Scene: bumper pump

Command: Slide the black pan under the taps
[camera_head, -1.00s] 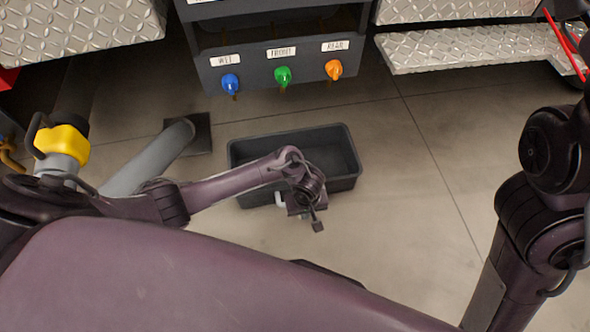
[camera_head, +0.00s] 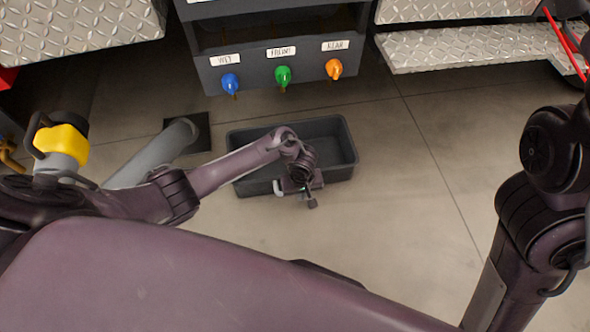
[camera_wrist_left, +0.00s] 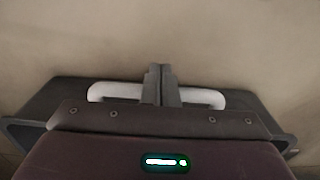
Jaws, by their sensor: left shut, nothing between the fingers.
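The black pan (camera_head: 338,148) is a rectangular open tray on the floor, a little in front of the taps. The blue tap (camera_head: 230,83), green tap (camera_head: 283,76) and orange tap (camera_head: 333,69) stick out from a dark panel beyond it. My left gripper (camera_head: 311,199) is shut and empty at the pan's near side, by a pale handle (camera_head: 277,188). In the left wrist view, the closed fingers (camera_wrist_left: 162,72) cross the middle of the handle (camera_wrist_left: 115,91), with the pan (camera_wrist_left: 38,108) partly hidden. Whether they touch is unclear. My right gripper is out of view.
A grey pipe (camera_head: 152,155) slopes down to a dark floor plate (camera_head: 201,132) left of the pan. A tread-plate step (camera_head: 460,47) juts out at the upper right. The floor (camera_head: 420,180) right of the pan is clear.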

